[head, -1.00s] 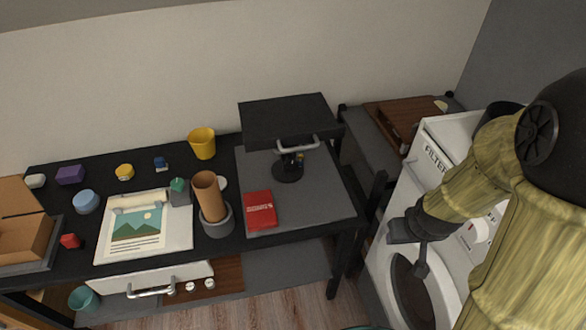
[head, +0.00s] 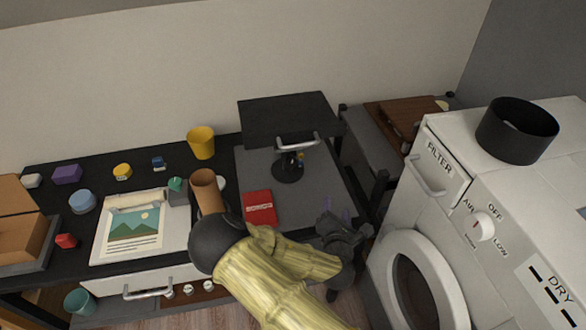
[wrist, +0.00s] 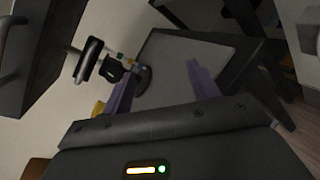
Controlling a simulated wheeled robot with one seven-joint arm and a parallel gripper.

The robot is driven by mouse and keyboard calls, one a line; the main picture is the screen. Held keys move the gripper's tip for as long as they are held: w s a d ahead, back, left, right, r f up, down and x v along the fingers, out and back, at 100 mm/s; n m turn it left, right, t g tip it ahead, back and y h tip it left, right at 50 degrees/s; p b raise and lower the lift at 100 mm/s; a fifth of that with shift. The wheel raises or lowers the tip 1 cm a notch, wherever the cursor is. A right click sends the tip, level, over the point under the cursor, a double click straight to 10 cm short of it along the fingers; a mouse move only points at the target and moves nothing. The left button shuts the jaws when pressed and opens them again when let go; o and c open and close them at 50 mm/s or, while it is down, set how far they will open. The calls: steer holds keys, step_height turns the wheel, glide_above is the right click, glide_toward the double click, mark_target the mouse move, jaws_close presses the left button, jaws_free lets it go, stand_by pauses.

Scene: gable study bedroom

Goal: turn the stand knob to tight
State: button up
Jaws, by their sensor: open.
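The stand (head: 288,172) is on the grey mat at the right of the black desk, with a round dark base and short column. A wide black box-like top (head: 287,117) with a silver handle sits above it and hides much of the column. In the wrist view a dark knob-like part (wrist: 113,70) with small coloured marks shows beside the column; its setting is too small to read. My gripper (head: 336,208) is open and empty, with purple fingers, over the desk's right edge, apart from the stand. In the wrist view the gripper (wrist: 160,73) points toward the stand's base.
A red book (head: 259,208) and brown cylinder (head: 205,187) are near my arm. A yellow cup (head: 201,143) stands behind. A white washer-like machine (head: 425,210) stands right of the desk.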

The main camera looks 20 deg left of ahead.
mark_target(292, 163)
steer(key=s+a+r+n+y, duration=0.1)
steer(key=s+a+n+y, duration=0.2)
steer(key=a+n+y, duration=0.3)
steer(key=a+n, duration=0.1)
steer(key=n, duration=0.1)
steer(key=shift+s+a+n, duration=0.25)
steer(key=shift+a+n, duration=0.05)
steer(key=shift+r, duration=0.1)
steer(key=p+x, duration=0.3)
steer(key=x, duration=1.4)
steer(key=shift+w, duration=0.2)
steer(key=c, duration=1)
